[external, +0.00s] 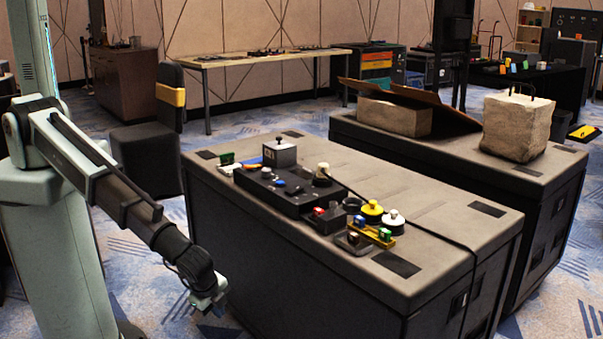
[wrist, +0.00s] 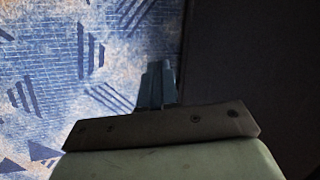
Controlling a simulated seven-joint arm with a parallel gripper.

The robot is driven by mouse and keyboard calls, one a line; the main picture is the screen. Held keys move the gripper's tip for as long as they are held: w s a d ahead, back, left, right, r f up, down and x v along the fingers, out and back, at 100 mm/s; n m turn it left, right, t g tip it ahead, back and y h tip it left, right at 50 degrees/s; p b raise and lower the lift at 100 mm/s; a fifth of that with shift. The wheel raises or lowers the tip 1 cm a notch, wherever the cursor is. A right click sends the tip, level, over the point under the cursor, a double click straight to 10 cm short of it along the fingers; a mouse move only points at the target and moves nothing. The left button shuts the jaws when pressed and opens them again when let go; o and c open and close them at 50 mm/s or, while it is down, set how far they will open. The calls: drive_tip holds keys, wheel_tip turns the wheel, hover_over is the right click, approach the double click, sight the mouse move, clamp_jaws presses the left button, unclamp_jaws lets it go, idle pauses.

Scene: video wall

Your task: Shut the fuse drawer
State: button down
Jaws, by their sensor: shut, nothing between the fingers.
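My gripper (external: 208,303) hangs low at the left of the near dark case (external: 440,262), below its top and apart from the things on it. In the wrist view my fingers (wrist: 157,85) are together and empty, over carpet beside a dark surface. A black control box (external: 290,190) with small knobs and coloured parts lies on the case top. A small dark block with red parts (external: 327,216) sits at its front right end. I cannot tell which part is the fuse drawer, or whether it stands open.
On the case top stand a grey box (external: 279,154), a yellow round part (external: 372,209), a white round part (external: 393,221) and a yellow bar (external: 372,235). A black cable (external: 420,226) crosses the top. A second case with stone blocks (external: 517,127) stands behind.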

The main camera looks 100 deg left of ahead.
drive_tip(key=w+d+r+t+y, duration=0.1)
drive_tip(key=w+r+t+y, duration=0.25)
drive_tip(key=w+r, duration=0.75)
drive_tip(key=w+d+r+t+y, duration=0.25)
drive_tip(key=w+r+y, duration=0.25)
drive_tip(key=w+r, duration=0.65)
wheel_tip(320, 180, up, 3)
drive_tip(key=w+a+n+t+y, duration=0.1)
drive_tip(key=w+a+y, duration=0.1)
drive_tip(key=y, duration=0.1)
drive_tip(key=x, duration=1)
drive_tip(key=shift+a+f, duration=0.1)
drive_tip(key=shift+f, duration=0.1)
drive_tip(key=shift+s+a+f, duration=0.1)
drive_tip(key=shift+s+a, duration=0.15)
drive_tip(key=shift+a, duration=0.3)
drive_tip(key=shift+s+a, duration=0.2)
drive_tip(key=shift+a, duration=0.35)
drive_tip(key=shift+s+a, duration=0.15)
drive_tip(key=shift+a, duration=0.55)
